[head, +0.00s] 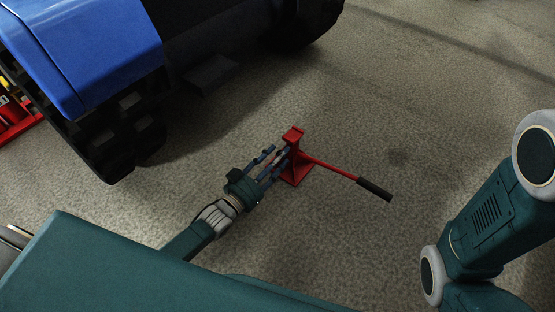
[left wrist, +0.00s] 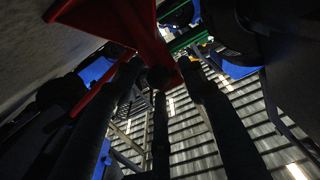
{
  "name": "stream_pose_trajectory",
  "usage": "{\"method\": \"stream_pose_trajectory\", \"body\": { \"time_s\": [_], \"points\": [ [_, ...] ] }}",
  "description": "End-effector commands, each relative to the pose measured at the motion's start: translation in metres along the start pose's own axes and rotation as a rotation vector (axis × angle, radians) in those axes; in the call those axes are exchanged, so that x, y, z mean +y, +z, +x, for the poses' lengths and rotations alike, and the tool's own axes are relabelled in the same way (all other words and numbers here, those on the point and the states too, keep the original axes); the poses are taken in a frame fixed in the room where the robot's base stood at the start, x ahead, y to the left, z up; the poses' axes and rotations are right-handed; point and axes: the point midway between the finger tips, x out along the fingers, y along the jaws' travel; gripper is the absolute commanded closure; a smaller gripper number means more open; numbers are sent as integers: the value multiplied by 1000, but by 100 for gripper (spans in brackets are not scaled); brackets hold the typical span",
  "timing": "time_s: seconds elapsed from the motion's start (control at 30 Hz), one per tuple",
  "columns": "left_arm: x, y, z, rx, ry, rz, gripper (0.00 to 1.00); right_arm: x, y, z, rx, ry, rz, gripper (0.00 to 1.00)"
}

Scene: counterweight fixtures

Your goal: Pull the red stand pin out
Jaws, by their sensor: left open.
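A red stand (head: 294,157) stands upright on the floor near the middle of the head view. It has a square foot, a narrow post and a long handle with a black grip sloping down to the right. My left gripper (head: 279,157) reaches in from the lower left, with its fingers open and spread right beside the post. I cannot tell whether they touch it. In the left wrist view the red stand (left wrist: 100,18) fills the upper left, close to the dark fingers (left wrist: 160,85). I cannot make out the pin clearly. My right gripper is out of view.
A large blue machine (head: 95,45) with black tracks stands at the upper left. Other red equipment (head: 15,118) shows at the left edge. The grey floor (head: 420,110) is clear right of and beyond the stand.

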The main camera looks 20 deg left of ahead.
Motion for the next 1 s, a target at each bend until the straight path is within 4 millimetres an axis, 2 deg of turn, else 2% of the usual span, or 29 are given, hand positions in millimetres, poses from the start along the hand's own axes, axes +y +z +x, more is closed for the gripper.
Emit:
{"method": "stream_pose_trajectory", "body": {
  "time_s": [0.2,0.27,0.4,0.43,0.67,0.9,1.0],
  "points": [
    [0,0,0,0,0,0,58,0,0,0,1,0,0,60],
    [0,0,0,0,0,0,68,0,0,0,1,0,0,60],
    [0,0,0,0,0,0,96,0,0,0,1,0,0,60],
    [0,0,0,0,0,0,100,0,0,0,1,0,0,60],
    [0,-2,-2,0,0,0,100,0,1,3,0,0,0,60],
    [0,-4,-32,-1,0,0,100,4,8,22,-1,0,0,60],
    [0,-2,-33,3,0,0,100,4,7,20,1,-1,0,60]
  ]
}}
